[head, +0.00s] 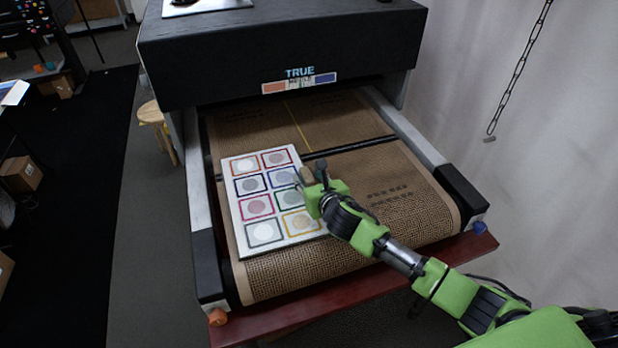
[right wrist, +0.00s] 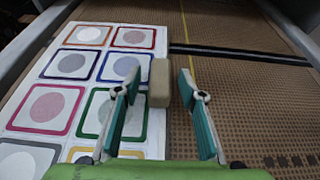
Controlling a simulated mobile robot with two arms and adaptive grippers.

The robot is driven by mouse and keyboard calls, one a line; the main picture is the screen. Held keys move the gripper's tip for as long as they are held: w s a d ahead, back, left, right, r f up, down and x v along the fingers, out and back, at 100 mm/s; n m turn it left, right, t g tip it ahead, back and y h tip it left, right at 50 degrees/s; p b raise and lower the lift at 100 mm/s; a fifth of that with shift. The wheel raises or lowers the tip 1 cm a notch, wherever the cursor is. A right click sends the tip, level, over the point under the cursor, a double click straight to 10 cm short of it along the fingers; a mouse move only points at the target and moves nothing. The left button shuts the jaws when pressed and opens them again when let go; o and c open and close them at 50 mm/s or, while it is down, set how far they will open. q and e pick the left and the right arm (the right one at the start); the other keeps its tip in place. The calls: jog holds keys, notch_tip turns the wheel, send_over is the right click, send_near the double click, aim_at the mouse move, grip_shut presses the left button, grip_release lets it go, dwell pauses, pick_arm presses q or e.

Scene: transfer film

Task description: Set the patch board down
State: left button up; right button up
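The patch board (head: 243,195) is a white panel with two columns of coloured square frames around round patches. It lies flat on the left part of the brown mesh belt (head: 400,190). In the right wrist view the board (right wrist: 98,87) fills the left side, with a small tan block (right wrist: 159,83) at its right edge. My right gripper (head: 312,173) is over the board's right edge. In the right wrist view its two fingers stand apart on either side of the block, with gaps visible, and look open. My left gripper is not in view.
The dark dryer housing (head: 280,45) spans the belt's far end. Side rails (head: 199,200) border the belt, and a red-brown ledge (head: 350,285) runs along its front. The belt right of the board is bare. A chain (head: 518,70) hangs at the right, and a wooden stool (head: 152,114) stands left.

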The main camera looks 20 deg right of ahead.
jog(key=shift+s, duration=0.1)
jog(key=v, duration=1.2)
jog(key=shift+b, duration=0.4)
